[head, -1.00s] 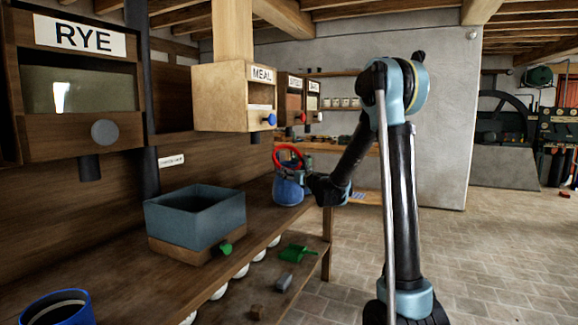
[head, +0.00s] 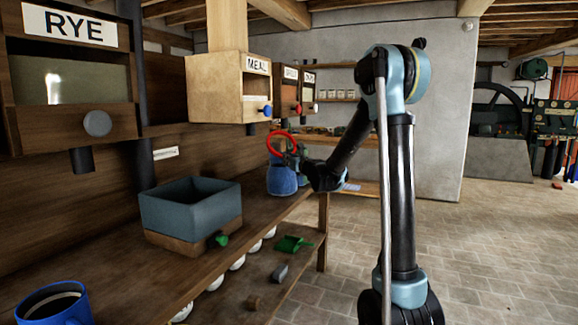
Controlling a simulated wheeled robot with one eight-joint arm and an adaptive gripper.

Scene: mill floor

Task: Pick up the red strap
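The red strap (head: 271,135) shows as a red loop standing up above a blue cloth sack (head: 281,182) near the far end of the wooden bench. My gripper (head: 291,160) is beside the loop's lower right, reaching in from the right over the sack's top. The fingers are dark and small here. I cannot tell whether they touch or hold the strap, or whether they are open or shut. The lower part of the loop is partly hidden around the gripper.
A blue-grey bin (head: 190,212) with a green knob sits on the bench (head: 125,255). A blue mug (head: 58,305) stands at near left. A green scoop (head: 292,243) lies on the lower shelf. A wooden MEAL box (head: 228,90) hangs above. Floor at right is clear.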

